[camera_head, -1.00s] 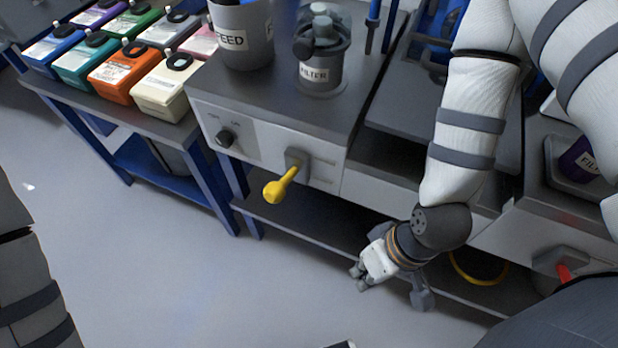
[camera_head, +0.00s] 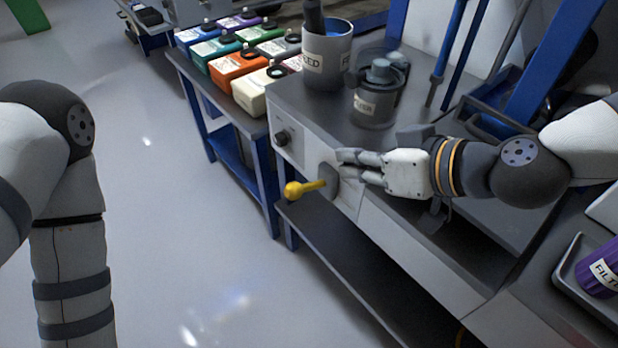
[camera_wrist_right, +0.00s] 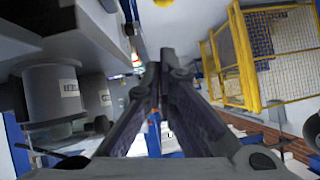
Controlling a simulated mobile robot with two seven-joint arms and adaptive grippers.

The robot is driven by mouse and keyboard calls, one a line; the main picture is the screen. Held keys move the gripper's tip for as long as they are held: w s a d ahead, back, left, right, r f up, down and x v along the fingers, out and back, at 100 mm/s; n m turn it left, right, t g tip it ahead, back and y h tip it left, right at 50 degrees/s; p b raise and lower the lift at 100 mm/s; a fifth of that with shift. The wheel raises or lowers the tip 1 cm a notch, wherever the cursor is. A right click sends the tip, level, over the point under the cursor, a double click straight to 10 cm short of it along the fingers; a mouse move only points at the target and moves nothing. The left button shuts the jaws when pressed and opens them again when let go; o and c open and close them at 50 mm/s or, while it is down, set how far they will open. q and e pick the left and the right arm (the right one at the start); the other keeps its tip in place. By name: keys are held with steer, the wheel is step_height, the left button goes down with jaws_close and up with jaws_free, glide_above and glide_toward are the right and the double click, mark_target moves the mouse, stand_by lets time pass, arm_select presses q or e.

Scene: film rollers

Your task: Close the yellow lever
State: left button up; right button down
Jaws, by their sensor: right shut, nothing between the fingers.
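The yellow lever (camera_head: 305,187) sticks out to the left from a grey mount on the front of the grey machine, its round knob at the free end. My right gripper (camera_head: 351,160) is shut and empty. In the head view its fingers point left, just right of and a little above the lever's mount; I cannot tell if they touch the machine. The closed fingers also show in the right wrist view (camera_wrist_right: 164,75). A yellow piece at that view's top edge may be the knob. My left arm shows at the left, its gripper out of frame.
The machine's top holds a FEED pot (camera_head: 326,60) and a FILTER pot (camera_head: 376,100). A blue-framed table with coloured containers (camera_head: 238,65) stands behind. The floor left of the lever is clear.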

arm_select(q)
steer(key=shift+w, duration=0.1)
steer(key=shift+g, duration=0.8)
steer(key=s+f+b, duration=0.3)
steer(key=s+f, duration=0.1)
arm_select(e)
glide_above(304, 187)
steer(key=s, duration=0.1)
step_height(304, 187, down, 10)
steer(key=shift+s+d+r, duration=0.15)
steer(key=shift+s+r, duration=0.05)
steer(key=shift+r, duration=0.05)
arm_select(q)
steer(key=shift+s, duration=0.1)
